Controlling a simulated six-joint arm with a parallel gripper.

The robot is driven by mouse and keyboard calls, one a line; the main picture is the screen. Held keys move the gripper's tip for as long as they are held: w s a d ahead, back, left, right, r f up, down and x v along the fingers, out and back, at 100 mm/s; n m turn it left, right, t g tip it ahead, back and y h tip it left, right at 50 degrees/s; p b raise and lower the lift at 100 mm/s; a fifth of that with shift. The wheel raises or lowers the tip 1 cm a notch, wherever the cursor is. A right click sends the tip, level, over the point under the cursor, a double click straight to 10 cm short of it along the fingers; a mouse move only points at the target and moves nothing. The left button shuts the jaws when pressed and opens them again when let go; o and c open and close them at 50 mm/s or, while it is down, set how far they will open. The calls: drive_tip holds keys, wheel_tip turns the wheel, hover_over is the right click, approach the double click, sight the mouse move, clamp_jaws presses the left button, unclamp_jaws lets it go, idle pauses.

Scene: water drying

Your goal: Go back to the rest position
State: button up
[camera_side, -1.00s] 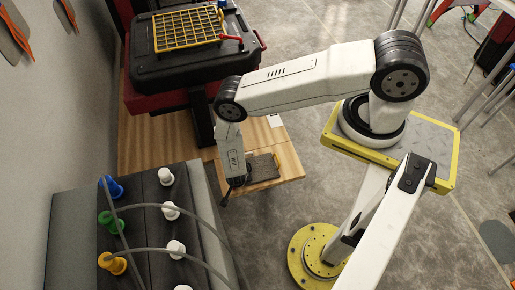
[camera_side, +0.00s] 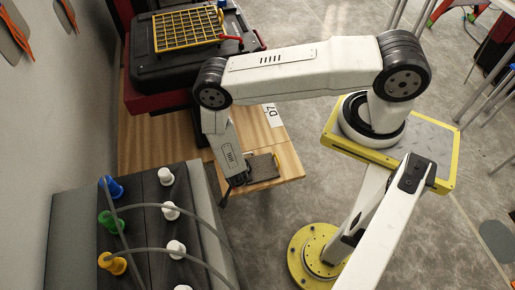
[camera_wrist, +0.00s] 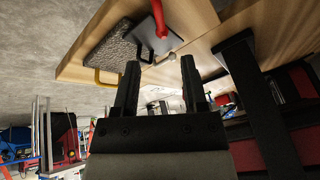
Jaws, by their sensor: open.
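My gripper (camera_wrist: 160,88) is open in the wrist view, with its two dark fingers apart and nothing between them. In the side view my gripper (camera_side: 234,185) is small and dark, beside the front part of the wooden table (camera_side: 283,143). A dark grey sponge-like block (camera_side: 262,167) lies near the table's corner, just right of the gripper. In the wrist view the grey block (camera_wrist: 112,50) shows on the table with a yellow piece at its edge. A red-handled tool with a flat grey plate (camera_wrist: 161,32) lies close to it.
A black case with a yellow grid (camera_side: 185,30) stands at the back of the table. A grey bench (camera_side: 150,240) at the lower left holds blue, green, yellow and white knobs and grey hoses. A label marked D7 (camera_side: 272,115) lies on the table. Open floor is to the right.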

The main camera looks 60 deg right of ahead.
idle(0.3)
drive_tip(key=w+r+n+y, duration=0.2)
drive_tip(key=w+r+n, duration=0.15)
drive_tip(key=r, duration=0.95)
drive_tip(key=w+r+n+y, duration=0.2)
drive_tip(key=w+r+n, duration=0.15)
drive_tip(key=r, duration=1.05)
drive_tip(key=s+d+r+n, duration=0.2)
drive_tip(key=s+r+n, duration=0.2)
drive_tip(key=r, duration=0.5)
drive_tip(key=s+d+r+n, duration=0.2)
drive_tip(key=s+r+n, duration=0.2)
drive_tip(key=s+r, duration=0.3)
drive_tip(key=shift+d+r+n+g, duration=0.3)
drive_tip(key=shift+d+r, duration=0.1)
drive_tip(key=shift+r, duration=1)
drive_tip(key=shift+w, duration=0.1)
